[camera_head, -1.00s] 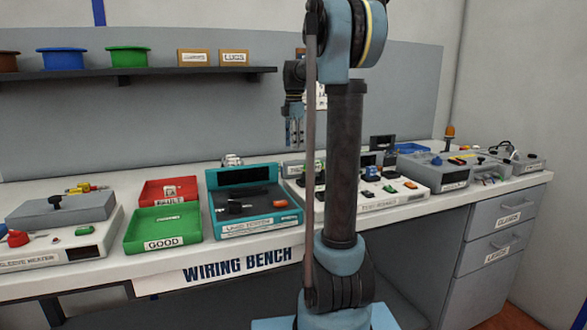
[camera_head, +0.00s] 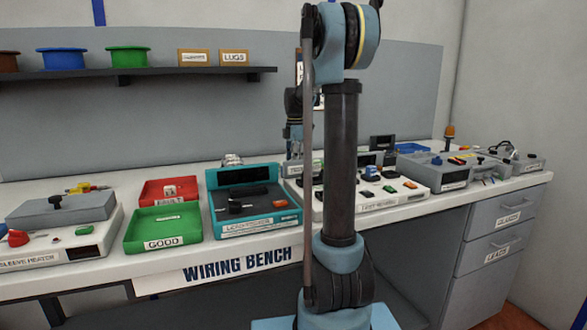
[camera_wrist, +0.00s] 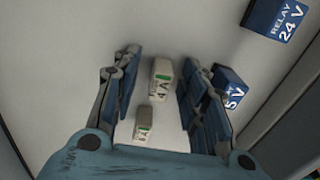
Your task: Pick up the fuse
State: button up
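In the wrist view a small pale block marked 4 A (camera_wrist: 161,80), with a green band, lies on a light surface between the two fingers of my gripper (camera_wrist: 160,62). It looks like a fuse. A second pale block marked 1 A (camera_wrist: 143,118), also with green, lies nearer the palm, between the fingers. The fingers are apart and gaps show on both sides of the blocks. In the head view my gripper (camera_head: 295,148) hangs over the back of the bench, partly behind my arm. I cannot make out the pale blocks there.
A blue block marked 5 V (camera_wrist: 230,88) sits close outside the right finger. A blue relay marked 24 V (camera_wrist: 275,16) is farther off. On the bench are a teal tester (camera_head: 257,222), a green GOOD tray (camera_head: 163,240) and a red tray (camera_head: 148,193).

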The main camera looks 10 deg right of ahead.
grip_shut()
jog(key=shift+r, duration=0.1)
